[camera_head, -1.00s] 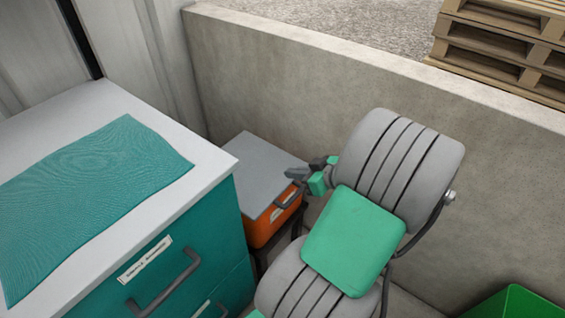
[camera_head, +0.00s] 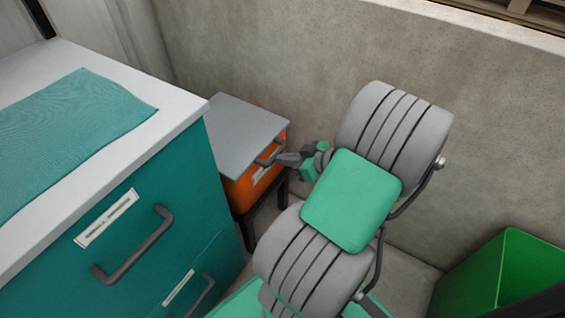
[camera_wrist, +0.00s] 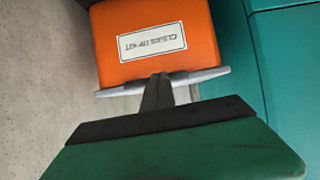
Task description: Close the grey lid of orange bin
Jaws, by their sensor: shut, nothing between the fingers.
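The orange bin (camera_head: 238,196) stands beside the teal cabinet in the head view. Its grey lid (camera_head: 243,132) lies flat across the top and looks closed. A dark handle is on the bin's front, partly behind my gripper. My gripper (camera_head: 282,159) is shut and empty, its tips at the lid's front right edge. In the wrist view the orange bin (camera_wrist: 155,42) shows its label upside down. The lid's thin grey edge (camera_wrist: 205,76) runs behind my shut fingers (camera_wrist: 157,85). I cannot tell whether they touch it.
The teal cabinet (camera_head: 130,225), with a white top and teal cloth (camera_head: 80,135), stands close at the left. A concrete wall (camera_head: 250,60) rises behind the bin. A green container (camera_head: 505,265) stands at the lower right. Bare floor lies between it and my arm.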

